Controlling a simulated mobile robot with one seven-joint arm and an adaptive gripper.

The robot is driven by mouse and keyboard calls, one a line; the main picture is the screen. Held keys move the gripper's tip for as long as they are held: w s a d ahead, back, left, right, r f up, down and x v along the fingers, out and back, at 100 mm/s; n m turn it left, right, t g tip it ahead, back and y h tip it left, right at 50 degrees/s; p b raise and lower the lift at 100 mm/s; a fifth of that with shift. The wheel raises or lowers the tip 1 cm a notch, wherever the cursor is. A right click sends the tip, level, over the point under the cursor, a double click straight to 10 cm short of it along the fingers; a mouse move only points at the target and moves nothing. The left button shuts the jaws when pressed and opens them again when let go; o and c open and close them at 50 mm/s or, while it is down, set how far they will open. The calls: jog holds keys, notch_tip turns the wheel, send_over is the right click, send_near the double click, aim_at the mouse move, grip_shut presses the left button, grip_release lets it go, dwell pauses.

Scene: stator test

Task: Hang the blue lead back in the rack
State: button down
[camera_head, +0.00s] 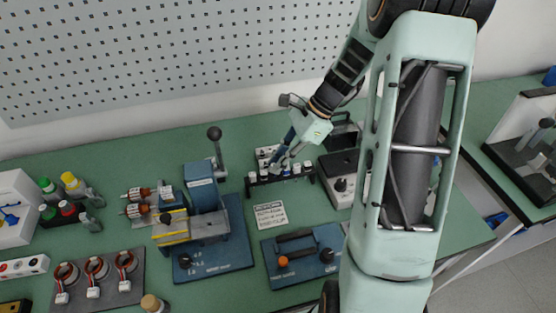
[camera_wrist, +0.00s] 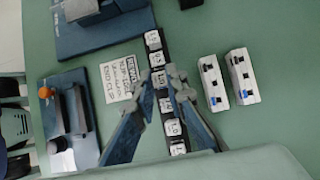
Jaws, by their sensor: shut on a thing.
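My gripper (camera_head: 285,162) reaches down to a black strip (camera_head: 309,171) at the middle of the bench. In the wrist view its blue fingers (camera_wrist: 160,78) stand on either side of the strip (camera_wrist: 148,25), closed around a small white-topped piece (camera_wrist: 159,80) in its row. The fingers partly hide that piece, and I cannot tell if it is lifted. A white panel with blue and dark pieces (camera_head: 10,215) stands at the far left; it may be the lead rack. I cannot clearly make out a blue lead in either view.
A blue fixture with a black-knobbed lever (camera_head: 214,132) stands left of the strip. A blue box with a black handle (camera_head: 284,262) lies in front, beside a printed card (camera_head: 270,215). Two white switch blocks (camera_wrist: 213,83) stand right of the strip. Bottles (camera_head: 72,184) stand left.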

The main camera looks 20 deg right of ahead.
jog(key=shift+f, duration=0.1)
jog(key=shift+f+b, duration=0.55)
jog(key=shift+f, duration=0.3)
jog(key=c, duration=1.8)
grip_release()
jog(key=shift+c, duration=0.2)
jog(key=v, duration=1.2)
